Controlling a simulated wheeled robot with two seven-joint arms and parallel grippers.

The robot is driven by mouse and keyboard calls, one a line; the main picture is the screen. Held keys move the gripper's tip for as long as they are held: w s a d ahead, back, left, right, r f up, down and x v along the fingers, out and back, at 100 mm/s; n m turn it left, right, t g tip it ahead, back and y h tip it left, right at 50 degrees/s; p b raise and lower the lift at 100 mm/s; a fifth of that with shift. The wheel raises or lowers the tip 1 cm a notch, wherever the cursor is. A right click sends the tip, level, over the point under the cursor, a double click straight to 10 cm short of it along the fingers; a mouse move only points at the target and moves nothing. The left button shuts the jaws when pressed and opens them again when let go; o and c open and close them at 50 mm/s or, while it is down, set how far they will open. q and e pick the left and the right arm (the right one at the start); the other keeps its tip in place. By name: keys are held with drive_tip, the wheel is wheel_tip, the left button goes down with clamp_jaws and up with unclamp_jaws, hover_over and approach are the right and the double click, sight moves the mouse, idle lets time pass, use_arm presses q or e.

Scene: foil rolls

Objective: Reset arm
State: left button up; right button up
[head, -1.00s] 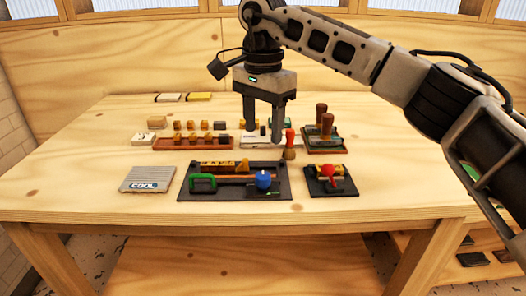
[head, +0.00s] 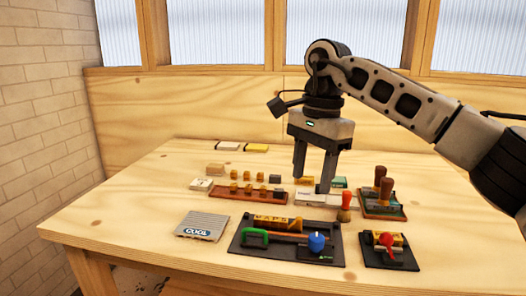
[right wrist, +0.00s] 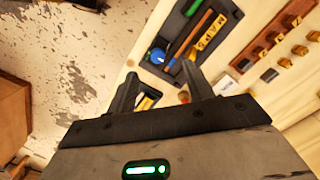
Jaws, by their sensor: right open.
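My right gripper (head: 311,183) is open and empty above the back middle of the table, its fingers pointing down. In the head view its fingertips overlap the white block (head: 340,199) and lie left of the red-topped stamp (head: 346,203). I cannot tell how high above the table they are. In the right wrist view the two fingers (right wrist: 160,95) stand apart with nothing held between them. My left gripper is in neither view.
The table (head: 130,225) bears a black tray (head: 240,262) with green, blue and lettered pieces. A smaller black tray (head: 372,260), a COOL card (head: 203,224), a brown block rack (head: 222,195) and upright-handled stamps (head: 380,178) surround it. The left front is bare.

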drive_tip(key=s+a+f+g+y, duration=0.2)
drive_tip(key=s+a+f+y, duration=0.15)
drive_tip(key=a+f, duration=0.45)
drive_tip(key=s+a+m+g+y, duration=0.1)
drive_tip(key=s+a+m+y, duration=0.3)
drive_tip(key=a+y, duration=0.3)
drive_tip(key=s+a+m+g+y, duration=0.1)
drive_tip(key=s+a+m+y, duration=0.4)
drive_tip(key=a+y, duration=0.25)
drive_tip(key=w+d+f+m+t+h, duration=0.25)
drive_tip(key=d+f+m+t, duration=0.2)
drive_tip(key=m+t, duration=0.95)
drive_tip(key=w+d+f+m+t+h, duration=0.1)
drive_tip(key=d+f+m+t+h, duration=0.45)
drive_tip(key=m, duration=1.45)
drive_tip(key=s+d+f+m+g+h, duration=0.2)
drive_tip(key=s+d+f+m+h, duration=0.1)
drive_tip(key=s+d+f+m, duration=0.3)
drive_tip(key=s+d+f+m+g+h, duration=0.2)
drive_tip(key=s+d+f+m+h, duration=0.2)
drive_tip(key=s+f+m, duration=0.5)
wheel_tip(320, 180, down, 2)
drive_tip(key=d, duration=0.2)
drive_tip(key=shift+d+f+g+h+p, duration=0.25)
drive_tip(key=shift+d+g+h+p, duration=0.05)
drive_tip(key=shift+d+g+p, duration=0.05)
